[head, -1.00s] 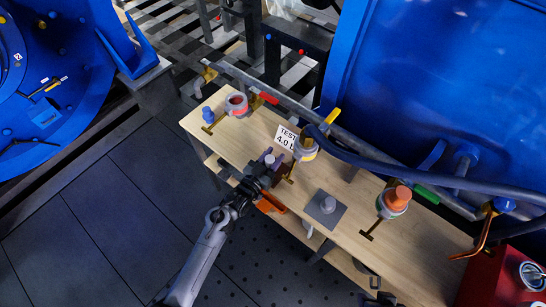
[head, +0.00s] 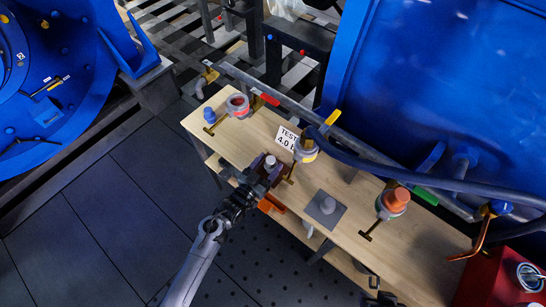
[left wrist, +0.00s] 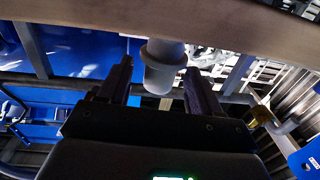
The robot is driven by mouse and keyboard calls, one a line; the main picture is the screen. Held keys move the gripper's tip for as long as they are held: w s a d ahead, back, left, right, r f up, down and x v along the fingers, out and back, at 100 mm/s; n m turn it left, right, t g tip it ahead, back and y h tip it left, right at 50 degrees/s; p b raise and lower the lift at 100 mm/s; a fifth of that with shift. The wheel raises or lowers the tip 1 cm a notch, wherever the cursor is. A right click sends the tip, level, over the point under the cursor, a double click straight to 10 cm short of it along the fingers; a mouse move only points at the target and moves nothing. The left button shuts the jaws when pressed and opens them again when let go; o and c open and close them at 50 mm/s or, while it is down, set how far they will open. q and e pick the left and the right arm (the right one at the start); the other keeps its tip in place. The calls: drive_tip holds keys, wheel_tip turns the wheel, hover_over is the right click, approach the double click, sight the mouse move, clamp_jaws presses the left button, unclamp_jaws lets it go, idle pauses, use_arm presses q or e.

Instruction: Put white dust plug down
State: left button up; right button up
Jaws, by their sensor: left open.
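In the left wrist view, the plug (left wrist: 163,68) shows between the two spread fingers (left wrist: 162,88), with gaps on both sides. The left gripper is open and does not grip it.
The wooden bench (head: 420,243) carries a red-ringed fitting (head: 238,104), a blue cap (head: 209,115), a fitting by the test label (head: 305,150) and an orange-capped fitting (head: 394,201). Hoses and pipes run along its back. A red box (head: 490,280) stands at the right.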

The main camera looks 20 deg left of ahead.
use_arm(q)
drive_tip(key=s+a+r+g+y, duration=0.2)
drive_tip(key=s+g, duration=0.5)
drive_tip(key=s, duration=0.7)
drive_tip(key=s+a+r+g+y+p, duration=0.1)
drive_tip(key=s+g, duration=0.5)
drive_tip(key=s, duration=0.8)
drive_tip(key=shift+s+a+r+n+g+y, duration=0.15)
drive_tip(key=shift+a+r+n+g+y, duration=0.25)
drive_tip(key=shift+a+r+y, duration=0.35)
drive_tip(key=shift+r, duration=0.15)
wheel_tip(320, 180, up, 39)
drive_tip(key=p, duration=3.9)
